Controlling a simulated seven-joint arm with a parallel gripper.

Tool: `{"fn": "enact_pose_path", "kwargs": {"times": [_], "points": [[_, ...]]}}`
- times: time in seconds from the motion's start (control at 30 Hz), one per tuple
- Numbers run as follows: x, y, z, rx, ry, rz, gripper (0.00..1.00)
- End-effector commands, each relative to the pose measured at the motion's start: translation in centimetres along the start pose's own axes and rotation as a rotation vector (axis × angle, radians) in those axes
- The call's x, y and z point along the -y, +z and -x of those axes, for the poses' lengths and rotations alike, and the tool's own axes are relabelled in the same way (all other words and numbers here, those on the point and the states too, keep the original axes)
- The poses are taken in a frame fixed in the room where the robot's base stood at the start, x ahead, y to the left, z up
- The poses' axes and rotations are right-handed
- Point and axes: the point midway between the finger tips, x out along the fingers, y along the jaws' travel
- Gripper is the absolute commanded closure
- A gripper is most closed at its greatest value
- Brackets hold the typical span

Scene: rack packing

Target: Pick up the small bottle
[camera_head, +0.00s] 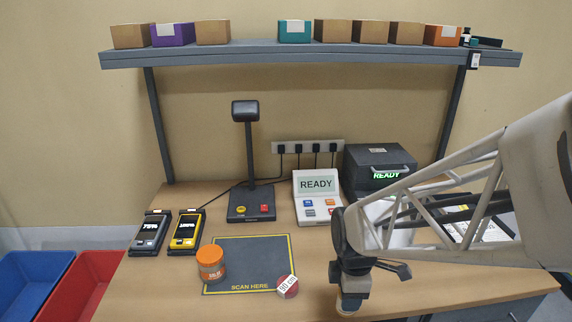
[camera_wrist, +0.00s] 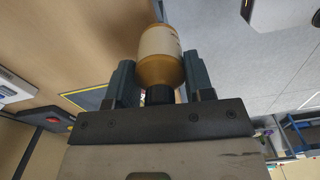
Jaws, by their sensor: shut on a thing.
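My gripper (camera_head: 351,291) is at the front of the bench, right of the scan mat, pointing down. In the wrist view, my gripper (camera_wrist: 159,72) is shut on a small amber bottle (camera_wrist: 162,68) with a pale label and a dark cap. The bottle sits between the two fingers, its cap toward the palm. In the head view, only a small tan part of the bottle (camera_head: 347,308) shows below the fingers. Whether its base touches the bench cannot be told.
An orange-lidded jar (camera_head: 211,264) and a red-and-white tape roll (camera_head: 287,287) stand at the scan mat (camera_head: 250,252). Scanner stand (camera_head: 250,160), READY panel (camera_head: 318,197) and printer (camera_head: 380,170) are behind. Blue (camera_head: 30,283) and red (camera_head: 95,280) bins stand left. A boxed shelf (camera_head: 300,52) is above.

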Motion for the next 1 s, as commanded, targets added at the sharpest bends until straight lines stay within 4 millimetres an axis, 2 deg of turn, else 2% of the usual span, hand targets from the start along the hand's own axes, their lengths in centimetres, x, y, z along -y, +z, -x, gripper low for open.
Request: {"fn": "enact_pose_path", "kwargs": {"times": [0.2, 0.4, 1.0], "points": [[2.3, 0.3, 0.2, 0.0, 0.001, 0.0, 0.78], [3.4, 0.4, 0.3, 0.0, 0.001, 0.0, 0.78], [3.9, 0.5, 0.3, 0.0, 0.0, 0.0, 0.78]]}}
